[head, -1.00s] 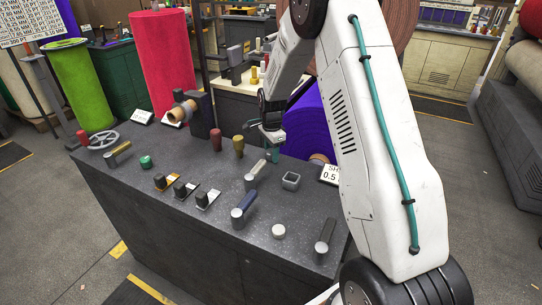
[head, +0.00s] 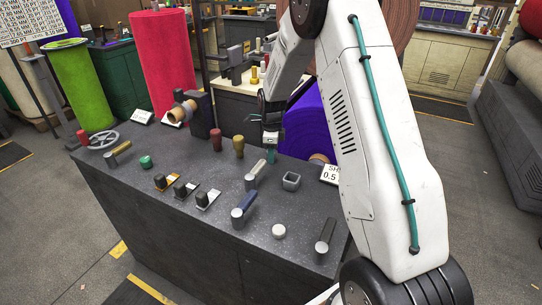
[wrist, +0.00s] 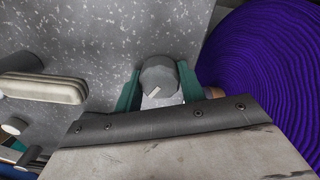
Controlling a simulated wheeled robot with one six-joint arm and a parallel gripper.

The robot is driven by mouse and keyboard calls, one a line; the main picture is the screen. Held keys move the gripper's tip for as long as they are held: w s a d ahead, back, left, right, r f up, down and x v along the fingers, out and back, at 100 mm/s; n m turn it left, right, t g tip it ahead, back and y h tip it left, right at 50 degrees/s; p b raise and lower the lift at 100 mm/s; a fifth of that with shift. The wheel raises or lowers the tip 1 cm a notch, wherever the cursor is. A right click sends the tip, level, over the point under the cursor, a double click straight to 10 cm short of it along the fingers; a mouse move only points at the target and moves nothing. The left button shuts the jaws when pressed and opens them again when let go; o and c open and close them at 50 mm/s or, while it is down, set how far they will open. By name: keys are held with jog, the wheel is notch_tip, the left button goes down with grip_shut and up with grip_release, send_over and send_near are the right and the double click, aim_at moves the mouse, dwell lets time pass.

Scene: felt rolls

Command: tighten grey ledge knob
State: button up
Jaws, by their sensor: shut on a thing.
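The grey knob (wrist: 160,77) shows in the wrist view, with a short pale mark on its top, on the speckled grey bench top. My gripper (wrist: 160,90) is shut on it, with one teal finger against each side. In the head view my gripper (head: 271,154) is low at the bench's far right edge, and the knob is hidden there behind the fingers.
A grey lever (head: 255,175) stands close to the gripper, with its pale handle also in the wrist view (wrist: 42,88). A square grey socket (head: 291,181) and a number card (head: 330,174) are nearby. A purple felt roll (head: 312,125) stands just beyond the edge.

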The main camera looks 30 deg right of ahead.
jog(key=shift+f, duration=0.1)
jog(key=o, duration=1)
jog(key=shift+r, duration=2.6)
